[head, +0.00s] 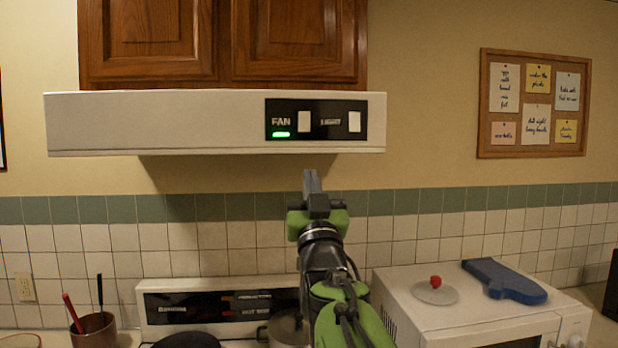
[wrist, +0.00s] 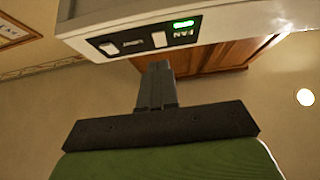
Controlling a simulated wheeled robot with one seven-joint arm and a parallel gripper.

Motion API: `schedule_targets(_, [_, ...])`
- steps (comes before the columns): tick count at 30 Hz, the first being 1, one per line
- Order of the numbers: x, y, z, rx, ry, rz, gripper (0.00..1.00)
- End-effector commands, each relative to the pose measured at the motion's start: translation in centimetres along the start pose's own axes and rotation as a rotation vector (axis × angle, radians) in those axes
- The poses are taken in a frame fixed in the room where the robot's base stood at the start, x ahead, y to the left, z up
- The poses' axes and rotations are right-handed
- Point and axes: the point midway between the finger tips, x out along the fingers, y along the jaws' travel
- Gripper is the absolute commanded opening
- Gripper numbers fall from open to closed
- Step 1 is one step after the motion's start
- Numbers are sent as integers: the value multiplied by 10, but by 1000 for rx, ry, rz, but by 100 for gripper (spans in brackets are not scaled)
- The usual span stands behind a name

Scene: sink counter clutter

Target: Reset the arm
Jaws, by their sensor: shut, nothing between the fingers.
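My arm, green and black, rises in the middle of the head view. My gripper (head: 312,180) points up, just below the front of the white range hood, with its grey fingers shut and empty. The wrist view also shows my gripper (wrist: 157,68) with its fingers together in front of the hood. The range hood (head: 160,122) carries a black panel with FAN and LIGHT labels and two white switches. A green light (head: 281,134) glows under FAN. I cannot tell from the pictures whether the fingertips touch the hood.
Wooden cabinets (head: 290,40) hang above the hood. A stove (head: 150,304) with a dark pan (head: 188,340) and a pot (head: 285,328) is below. A microwave (head: 400,291) at the right bears a blue mitt (head: 505,281) and a lid (head: 435,293). A utensil cup (head: 93,331) stands left.

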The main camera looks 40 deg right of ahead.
Motion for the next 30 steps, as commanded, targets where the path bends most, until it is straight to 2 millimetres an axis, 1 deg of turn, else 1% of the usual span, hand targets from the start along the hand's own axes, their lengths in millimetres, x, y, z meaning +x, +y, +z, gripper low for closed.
schedule_targets(1, [-4, 0, 2, 0, 0, 0, 0])
schedule_targets(3, [-6, 0, 1, 0, 1, 0, 0])
schedule_targets(19, [-5, -1, 1, 2, -4, -1, 0])
schedule_targets(20, [-6, -2, 2, 7, -18, -4, 0])
schedule_targets(22, [-16, -11, 11, 36, -103, -23, 0])
schedule_targets(23, [-25, -19, 18, 55, -165, -40, 0])
schedule_targets(25, [-58, -43, 38, 106, -360, -101, 0])
schedule_targets(26, [-78, -56, 47, 124, -458, -137, 0])
schedule_targets(27, [-108, -73, 58, 140, -588, -188, 0])
schedule_targets(29, [-156, -94, 72, 148, -766, -265, 0])
schedule_targets(30, [-189, -105, 79, 144, -875, -315, 0])
